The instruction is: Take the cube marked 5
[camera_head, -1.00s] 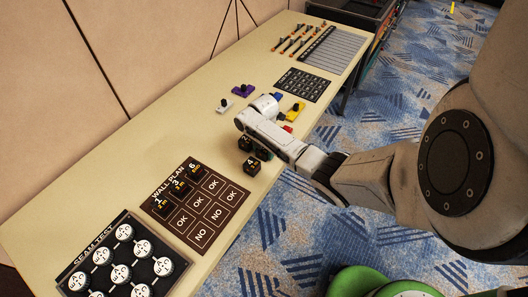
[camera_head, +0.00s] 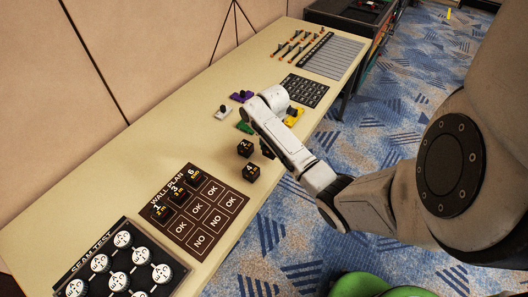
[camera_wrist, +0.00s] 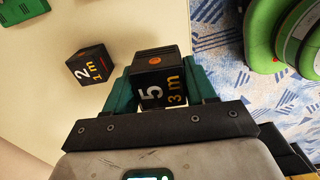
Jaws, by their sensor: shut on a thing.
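The black cube marked 5 and "3 m" (camera_wrist: 158,88) sits between the two green fingers of my gripper (camera_wrist: 163,82) in the wrist view. The fingers are shut on its sides. It looks larger than the cube marked 2 (camera_wrist: 90,65) to its left; whether it clears the table I cannot tell. In the head view my gripper (camera_head: 267,150) is mostly hidden by my arm, beside the standing cubes.
Cubes marked 2 (camera_head: 245,148) and 4 (camera_head: 251,172) stand close to my gripper. The WALL PLAN board (camera_head: 200,210) holds cubes marked 1, 3 and 6. White (camera_head: 223,112), purple (camera_head: 241,96), green (camera_head: 244,127) and yellow (camera_head: 293,116) pieces lie beyond. The table's edge is near.

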